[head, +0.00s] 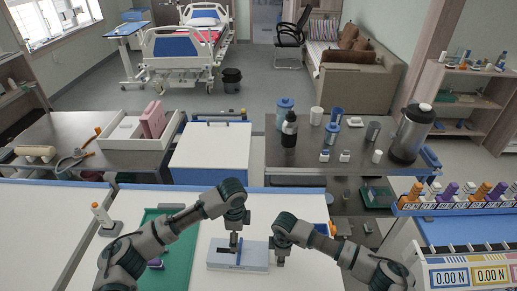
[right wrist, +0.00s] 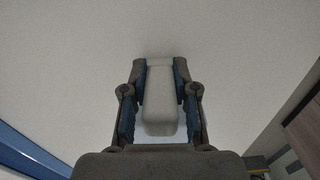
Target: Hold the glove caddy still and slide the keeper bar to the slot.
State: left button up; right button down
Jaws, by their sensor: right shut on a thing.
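The glove caddy (head: 257,263) is a low pale box with a bluish front, on the white worktop. A dark opening shows in its top. My left gripper (head: 234,249) points down at this opening from above; whether its fingers are open or shut is too small to tell. The keeper bar cannot be made out clearly there. My right gripper (head: 279,261) is low at the caddy's right end. In the right wrist view its fingers (right wrist: 160,98) are shut on a pale rounded block (right wrist: 160,103). I cannot tell whether this block is part of the caddy.
A green mat (head: 176,236) lies left of the caddy, partly behind my left arm. An orange-capped white bottle (head: 102,215) stands farther left. A rack with several bottles and force readouts (head: 467,275) stands at right. A steel table (head: 350,165) with bottles is behind.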

jog(key=c, duration=0.8)
grip_release()
jog(key=shift+s+f, duration=0.15)
jog(key=shift+f, duration=0.1)
jog(key=shift+r, duration=0.2)
